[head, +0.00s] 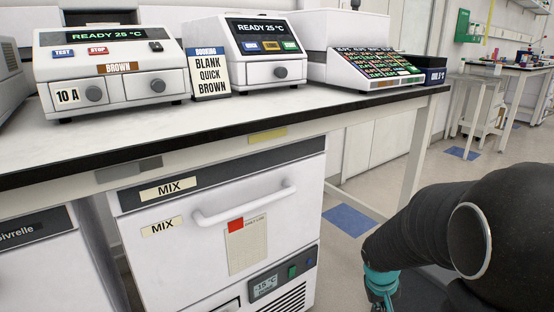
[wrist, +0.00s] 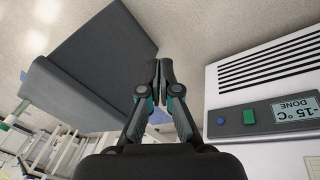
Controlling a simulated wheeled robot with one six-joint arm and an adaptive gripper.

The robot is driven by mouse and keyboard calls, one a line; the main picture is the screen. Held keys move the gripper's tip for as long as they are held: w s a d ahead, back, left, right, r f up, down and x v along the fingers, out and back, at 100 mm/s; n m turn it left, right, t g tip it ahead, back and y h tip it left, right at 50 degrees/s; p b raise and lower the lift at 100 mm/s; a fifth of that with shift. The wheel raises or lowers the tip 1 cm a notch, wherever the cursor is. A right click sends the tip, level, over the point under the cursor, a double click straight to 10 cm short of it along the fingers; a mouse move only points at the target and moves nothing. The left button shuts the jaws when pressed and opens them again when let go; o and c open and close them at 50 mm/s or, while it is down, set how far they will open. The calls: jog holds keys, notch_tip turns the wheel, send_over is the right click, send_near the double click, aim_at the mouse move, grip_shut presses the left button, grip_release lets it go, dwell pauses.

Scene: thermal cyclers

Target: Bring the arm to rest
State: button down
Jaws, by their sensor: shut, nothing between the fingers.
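My arm shows at the lower right of the head view, with a black link and a teal part at the bottom edge. My gripper (wrist: 158,68) is in the middle of the wrist view. Its two dark fingers are together at the tips with nothing between them. In the head view the fingertips are out of sight below the frame. The gripper is apart from the white freezer (head: 220,215), whose -15 °C panel (wrist: 265,114) also shows at the right of the wrist view.
A second table (head: 498,72) stands at the back right. Open floor (head: 372,180) lies between them.

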jog(key=s+a+r+t+y+p, duration=0.1)
jog(key=s+a+r+t, duration=0.1)
jog(key=s+a+r, duration=0.3)
jog(key=s+a+r+t+y+p, duration=0.1)
jog(key=s+a+r, duration=0.3)
jog(key=s+r, duration=0.8)
notch_tip(320, 180, up, 4)
jog(key=shift+a+f+t+y, duration=0.2)
jog(key=shift+a+t+y, duration=0.2)
jog(key=shift+t, duration=0.1)
